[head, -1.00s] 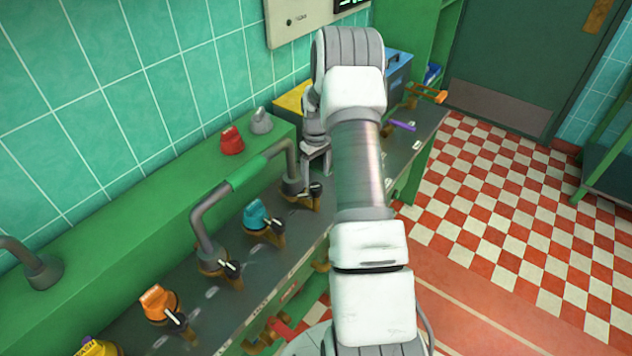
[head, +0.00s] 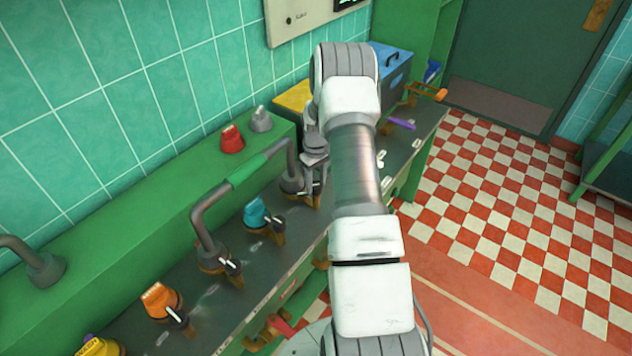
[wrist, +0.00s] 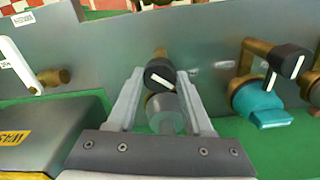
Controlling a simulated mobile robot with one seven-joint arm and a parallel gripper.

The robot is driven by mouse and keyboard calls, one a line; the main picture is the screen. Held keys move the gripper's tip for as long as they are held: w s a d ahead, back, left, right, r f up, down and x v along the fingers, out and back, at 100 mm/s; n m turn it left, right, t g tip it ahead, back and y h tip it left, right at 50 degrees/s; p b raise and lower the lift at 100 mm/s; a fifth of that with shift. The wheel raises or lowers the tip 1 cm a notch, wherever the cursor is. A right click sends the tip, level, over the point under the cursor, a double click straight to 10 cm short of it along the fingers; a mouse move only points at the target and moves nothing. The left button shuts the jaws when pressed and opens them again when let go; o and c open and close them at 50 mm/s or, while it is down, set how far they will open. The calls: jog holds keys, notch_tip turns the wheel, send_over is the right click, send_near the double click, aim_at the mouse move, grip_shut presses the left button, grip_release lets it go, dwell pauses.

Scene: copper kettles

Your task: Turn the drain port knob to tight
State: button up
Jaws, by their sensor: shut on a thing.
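A black knob (wrist: 160,74) with a white pointer line sits on a brass valve on the dark bench panel. In the wrist view it lies between the fingertips of my gripper (wrist: 161,80), which is shut on it. A grey cylinder (wrist: 166,112) stands just below it in that view, also between the fingers. In the head view my gripper (head: 316,180) is at the bench by the right end of the green-and-grey pipe handle (head: 246,170), and my wrist partly hides the knob. I cannot read any label naming the drain port or tight.
A teal valve (head: 256,214) with a black knob stands beside my gripper; it also shows in the wrist view (wrist: 260,104). An orange valve (head: 159,300) is nearer. Red (head: 231,139) and grey (head: 260,118) caps sit on the green ledge. The checkered floor at right is clear.

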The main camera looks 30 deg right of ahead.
grip_shut()
jog(key=shift+f+m+b, duration=0.1)
jog(key=shift+m+b, duration=0.2)
jog(key=shift+b, duration=0.2)
jog(key=shift+f+m+b, duration=0.1)
jog(key=shift+m+b, duration=0.4)
jog(key=shift+b, duration=0.1)
jog(key=m+b, duration=0.2)
jog(key=shift+m, duration=0.3)
jog(key=m+b, duration=0.3)
jog(key=m, duration=0.2)
jog(key=shift+m, duration=0.3)
jog(key=shift+r, duration=0.2)
jog(key=o, duration=0.9)
grip_release()
